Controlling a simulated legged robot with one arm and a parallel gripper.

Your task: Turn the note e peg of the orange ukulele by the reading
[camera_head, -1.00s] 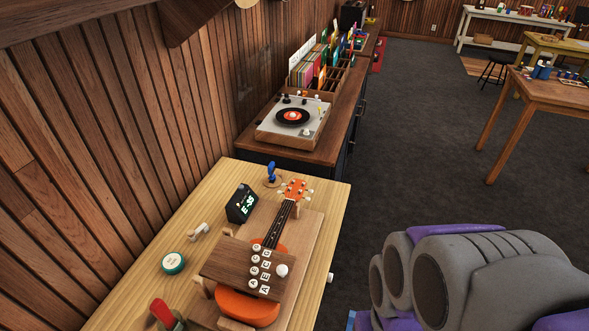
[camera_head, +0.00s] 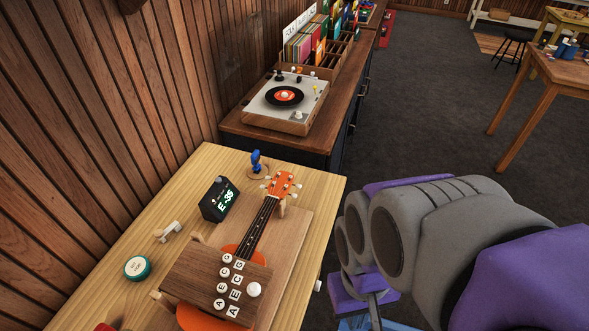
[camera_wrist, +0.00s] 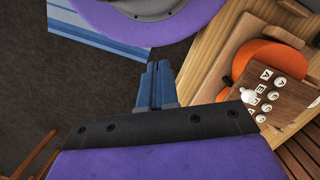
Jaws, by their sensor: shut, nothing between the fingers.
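The orange ukulele lies on a wooden board, its orange headstock (camera_head: 283,185) pointing away and its body (camera_head: 200,318) partly hidden. Small white pegs flank the headstock; I cannot tell which is the E peg. A black tuner (camera_head: 222,205) left of the neck shows green text that looks like "E -35". A brown wooden block (camera_head: 190,275) over the ukulele carries round buttons and tiles marked G, C, E, A, and a white knob (camera_head: 254,290). My gripper (camera_wrist: 157,68) shows blue fingers together and empty in the wrist view, over the floor, apart from the table and ukulele.
The pale wooden table (camera_head: 110,300) holds a green round tin (camera_head: 137,268), a white small part (camera_head: 167,232) and a blue item on a round base (camera_head: 257,163). A record player (camera_head: 290,105) stands on a cabinet beyond. Dark floor on the right is open, with a table (camera_head: 560,85) farther off.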

